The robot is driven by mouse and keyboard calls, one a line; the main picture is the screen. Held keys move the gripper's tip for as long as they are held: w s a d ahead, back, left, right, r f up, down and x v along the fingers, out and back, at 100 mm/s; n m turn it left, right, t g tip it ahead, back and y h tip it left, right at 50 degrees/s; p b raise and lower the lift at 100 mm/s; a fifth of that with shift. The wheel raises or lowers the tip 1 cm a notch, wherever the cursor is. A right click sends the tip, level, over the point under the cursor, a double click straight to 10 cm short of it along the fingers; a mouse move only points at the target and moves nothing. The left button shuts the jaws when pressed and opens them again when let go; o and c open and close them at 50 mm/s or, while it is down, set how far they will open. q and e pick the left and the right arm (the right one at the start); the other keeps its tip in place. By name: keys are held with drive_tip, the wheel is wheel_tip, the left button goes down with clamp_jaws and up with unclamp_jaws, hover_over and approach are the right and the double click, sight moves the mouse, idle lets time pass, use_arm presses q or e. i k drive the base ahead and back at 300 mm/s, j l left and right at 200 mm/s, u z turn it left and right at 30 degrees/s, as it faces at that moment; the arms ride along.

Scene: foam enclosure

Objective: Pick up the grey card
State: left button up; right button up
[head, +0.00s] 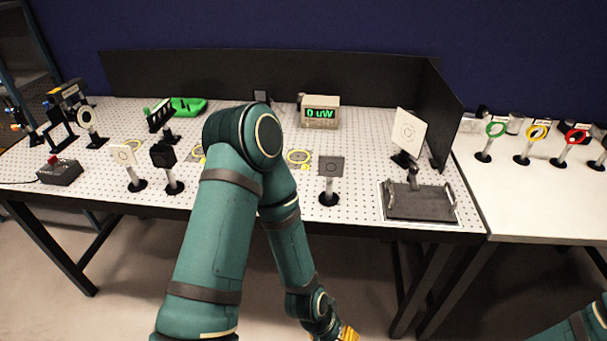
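A square grey card (330,167) stands upright on a short post with a dark base, near the front edge of the perforated white table (250,187), right of the middle. My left arm comes up from the bottom, bends over the table and reaches down in front of its edge. Only a yellow part at its end, at my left gripper (347,334), shows at the bottom edge, below and apart from the card. Its fingers are cut off by the picture. My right gripper is out of view; only a piece of my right arm shows at the bottom right.
A paler card (407,132) on a mount and a dark tray (420,205) with handles stand right of the grey card. A power meter (320,112) is behind. Several optics on posts stand left. Black panels (270,78) close the back. Coloured rings stand on the right table (545,205).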

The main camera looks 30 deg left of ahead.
sight(331, 167)
drive_tip(key=u, duration=0.75)
